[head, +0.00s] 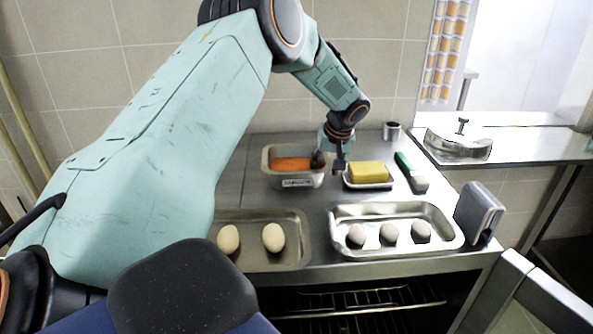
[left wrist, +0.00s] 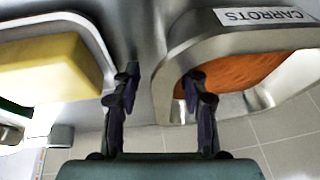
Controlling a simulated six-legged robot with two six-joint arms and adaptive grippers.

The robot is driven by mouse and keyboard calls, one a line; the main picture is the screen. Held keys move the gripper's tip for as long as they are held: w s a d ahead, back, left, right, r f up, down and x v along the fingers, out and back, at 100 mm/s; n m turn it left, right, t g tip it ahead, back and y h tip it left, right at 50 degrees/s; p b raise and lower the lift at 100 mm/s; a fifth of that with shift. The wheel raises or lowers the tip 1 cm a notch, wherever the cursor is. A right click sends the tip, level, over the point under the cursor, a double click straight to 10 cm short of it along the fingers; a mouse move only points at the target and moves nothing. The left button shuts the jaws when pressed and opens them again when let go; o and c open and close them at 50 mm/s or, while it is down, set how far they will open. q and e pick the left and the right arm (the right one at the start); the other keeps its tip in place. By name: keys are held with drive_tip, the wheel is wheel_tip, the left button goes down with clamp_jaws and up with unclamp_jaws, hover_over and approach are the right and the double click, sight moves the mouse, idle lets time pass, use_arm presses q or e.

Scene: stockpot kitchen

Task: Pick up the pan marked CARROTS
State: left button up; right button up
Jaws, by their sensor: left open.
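The pan marked CARROTS (head: 296,183) is a metal pan with orange contents, standing at the back of the steel counter in the head view. Its label reads clearly in the left wrist view (left wrist: 265,16), where the pan fills the upper right. My left gripper (head: 330,163) is at the pan's right end. In the left wrist view its fingers (left wrist: 160,78) are apart, with the pan's side wall between them. One finger is over the orange contents and the other is outside the pan. Whether they touch the wall I cannot tell. My right gripper is not in view.
A yellow block (head: 368,171) in a white dish stands close right of the pan. A green-handled object (head: 404,163) lies beyond it. In front are a tray (head: 292,258) with two eggs and a tray (head: 440,240) with three grey round objects. A grey box-like object (head: 478,212) stands at right.

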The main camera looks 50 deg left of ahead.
use_arm(q)
drive_tip(key=shift+s+a+f, duration=0.1)
drive_tip(key=shift+s, duration=0.05)
idle(0.3)
drive_tip(key=shift+c, duration=0.9)
drive_tip(key=c, duration=0.6)
clamp_jaws()
